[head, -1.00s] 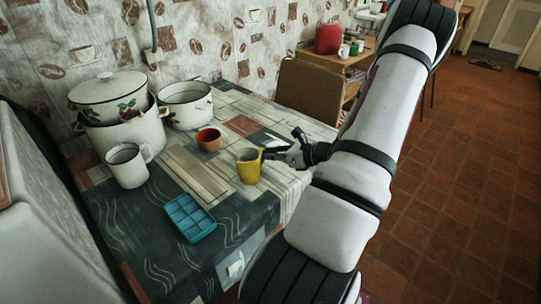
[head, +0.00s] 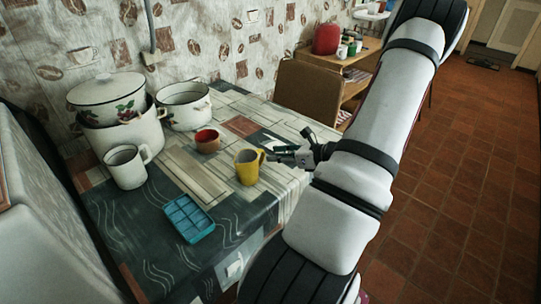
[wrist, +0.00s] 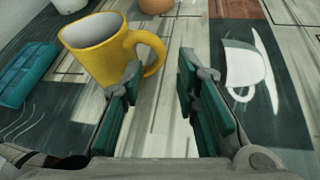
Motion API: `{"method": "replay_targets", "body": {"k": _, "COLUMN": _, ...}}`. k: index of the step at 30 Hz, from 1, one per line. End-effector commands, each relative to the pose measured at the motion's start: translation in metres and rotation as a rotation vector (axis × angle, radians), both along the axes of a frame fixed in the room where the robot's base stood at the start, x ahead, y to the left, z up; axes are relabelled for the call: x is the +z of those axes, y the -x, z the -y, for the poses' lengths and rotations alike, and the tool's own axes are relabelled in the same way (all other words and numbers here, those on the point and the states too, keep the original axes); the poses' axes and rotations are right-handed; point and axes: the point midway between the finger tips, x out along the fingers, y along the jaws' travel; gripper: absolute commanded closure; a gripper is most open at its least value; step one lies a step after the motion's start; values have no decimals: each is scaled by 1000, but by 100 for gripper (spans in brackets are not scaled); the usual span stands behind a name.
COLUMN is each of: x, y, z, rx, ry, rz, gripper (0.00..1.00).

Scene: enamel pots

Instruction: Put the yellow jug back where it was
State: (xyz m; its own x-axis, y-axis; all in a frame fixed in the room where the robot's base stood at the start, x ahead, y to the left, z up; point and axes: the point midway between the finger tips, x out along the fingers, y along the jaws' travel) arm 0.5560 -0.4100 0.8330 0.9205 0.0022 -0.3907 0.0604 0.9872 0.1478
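The yellow jug (head: 247,169) stands upright on the table near its right edge, with its handle towards my gripper. It also shows in the wrist view (wrist: 95,50), at the upper left. My gripper (head: 281,146) is to the right of the jug at handle height. In the wrist view my gripper (wrist: 158,70) is open, with nothing clamped between its fingers. Its left fingertip overlaps the lower part of the handle in that view; I cannot tell whether they touch.
A red-brown cup (head: 207,142) stands behind the jug, and a blue ice tray (head: 189,218) lies in front to the left. A white mug (head: 126,168) and enamel pots (head: 184,105) stand further left. A brown chair (head: 309,92) is behind the table.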

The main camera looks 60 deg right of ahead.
Motion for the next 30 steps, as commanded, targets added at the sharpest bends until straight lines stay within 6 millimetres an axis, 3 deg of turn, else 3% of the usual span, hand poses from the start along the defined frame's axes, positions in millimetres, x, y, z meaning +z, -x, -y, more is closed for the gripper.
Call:
{"method": "replay_targets", "body": {"k": 3, "x": 11, "y": 26, "z": 1, "rx": -4, "ry": 1, "rz": -3, "gripper": 72}}
{"method": "replay_targets", "body": {"k": 9, "x": 25, "y": 58, "z": 1, "rx": -2, "ry": 1, "rz": -1, "gripper": 72}}
{"method": "replay_targets", "body": {"k": 19, "x": 33, "y": 77, "z": 0, "rx": 0, "ry": -1, "rz": 0, "gripper": 72}}
{"method": "replay_targets", "body": {"k": 23, "x": 38, "y": 70, "z": -5, "rx": 32, "ry": 16, "rz": -6, "gripper": 72}}
{"method": "replay_targets", "body": {"k": 25, "x": 48, "y": 56, "z": -16, "rx": 101, "ry": 49, "rz": -18, "gripper": 72}}
{"method": "replay_targets", "body": {"k": 28, "x": 72, "y": 26, "z": -46, "rx": 277, "ry": 140, "rz": -49, "gripper": 72}}
{"method": "replay_targets", "body": {"k": 30, "x": 92, "y": 2, "z": -78, "rx": 438, "ry": 223, "rz": -73, "gripper": 72}}
